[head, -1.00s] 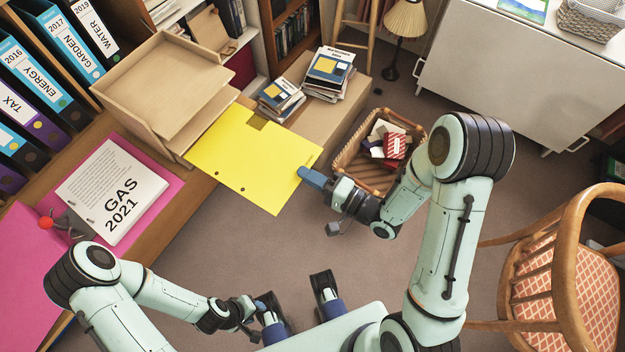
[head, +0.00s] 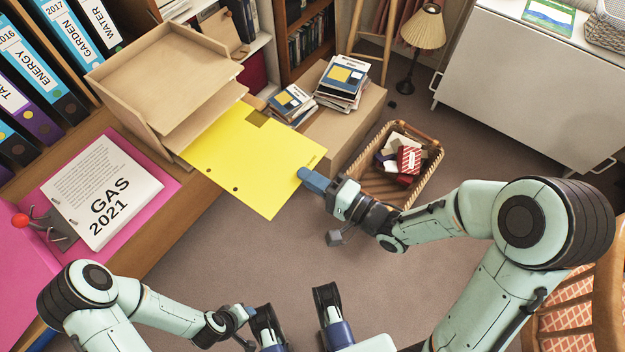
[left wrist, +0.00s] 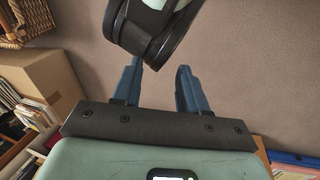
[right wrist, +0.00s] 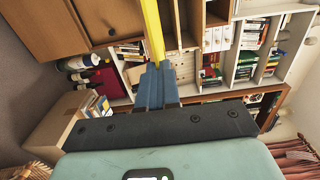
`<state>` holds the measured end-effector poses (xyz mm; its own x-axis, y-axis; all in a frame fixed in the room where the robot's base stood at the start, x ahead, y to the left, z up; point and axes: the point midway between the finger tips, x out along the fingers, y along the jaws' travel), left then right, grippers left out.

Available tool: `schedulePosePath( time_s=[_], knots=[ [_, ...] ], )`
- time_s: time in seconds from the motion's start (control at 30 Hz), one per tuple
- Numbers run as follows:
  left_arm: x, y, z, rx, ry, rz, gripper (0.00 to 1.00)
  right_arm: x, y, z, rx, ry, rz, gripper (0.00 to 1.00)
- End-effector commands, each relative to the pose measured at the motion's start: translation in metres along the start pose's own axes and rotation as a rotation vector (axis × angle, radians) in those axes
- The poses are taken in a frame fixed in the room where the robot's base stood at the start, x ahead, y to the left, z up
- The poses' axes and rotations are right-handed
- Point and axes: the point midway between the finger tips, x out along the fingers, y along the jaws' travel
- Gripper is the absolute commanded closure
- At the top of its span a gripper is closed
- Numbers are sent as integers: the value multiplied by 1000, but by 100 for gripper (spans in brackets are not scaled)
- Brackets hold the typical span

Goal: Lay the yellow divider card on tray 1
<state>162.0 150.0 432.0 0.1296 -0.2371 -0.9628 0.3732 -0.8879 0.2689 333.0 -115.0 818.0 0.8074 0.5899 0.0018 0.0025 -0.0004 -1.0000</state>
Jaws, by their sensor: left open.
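The yellow divider card (head: 250,165) is flat and sticks out past the desk edge over the floor. Its far left part reaches to the wooden letter tray stack (head: 125,95), beside or over the lower shelf (head: 215,112); I cannot tell if it rests there. No tray number is readable. My right gripper (head: 304,176) is shut on the card's near right edge; the right wrist view shows the fingers (right wrist: 157,80) together on the yellow strip (right wrist: 152,30). My left gripper (head: 250,312) is low, away from the card; the left wrist view shows its fingers (left wrist: 158,80) apart and empty.
A GAS 2021 document (head: 105,190) on a pink folder lies on the desk left of the trays. Binders (head: 65,40) stand behind. A cardboard box (head: 350,115) with books and a wicker basket (head: 425,175) stand beyond the card. Open floor (head: 230,250) lies below.

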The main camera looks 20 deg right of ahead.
Motion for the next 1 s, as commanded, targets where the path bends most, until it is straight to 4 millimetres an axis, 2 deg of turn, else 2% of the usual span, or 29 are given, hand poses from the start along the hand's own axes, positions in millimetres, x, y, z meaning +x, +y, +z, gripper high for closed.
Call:
schedulePosePath(
  time_s=[0.7,1.0],
  knots=[
    [41,-20,-55,-17,152,-19,57,22,0,0,1,1,-4,100],
    [46,-25,-46,-24,120,-29,57,53,-1,0,2,0,-3,100]
  ],
)
